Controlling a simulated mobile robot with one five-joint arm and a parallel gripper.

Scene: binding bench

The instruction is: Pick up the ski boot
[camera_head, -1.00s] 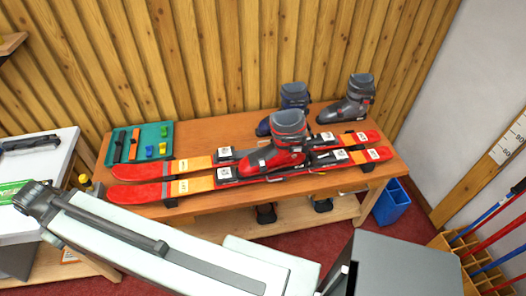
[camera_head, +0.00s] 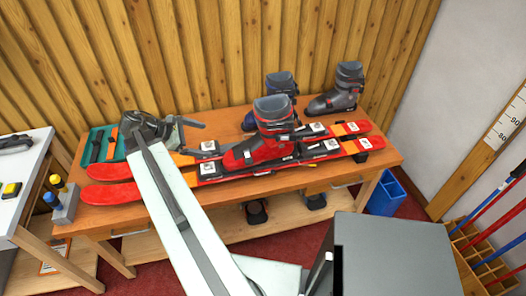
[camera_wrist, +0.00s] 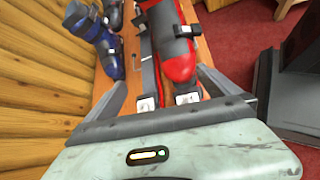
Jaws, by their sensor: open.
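A red and dark grey ski boot (camera_head: 262,143) stands upright on the pair of red skis (camera_head: 110,193) on the wooden bench. In the wrist view its red toe (camera_wrist: 181,62) lies ahead, between the lines of my two fingers. A blue ski boot (camera_head: 272,100) stands behind it, and a grey ski boot (camera_head: 340,92) stands at the back right. The blue boot also shows at the upper left of the wrist view (camera_wrist: 92,32). My gripper (camera_head: 190,136) is open and empty, above the skis to the left of the red boot, its fingers pointing toward it.
A teal tray (camera_head: 90,150) with small tools is partly hidden behind my arm. A grey holder with bottles (camera_head: 64,205) stands at the bench's left end. A blue bin (camera_head: 386,195) stands on the floor at right. More footwear (camera_head: 256,212) is on the lower shelf.

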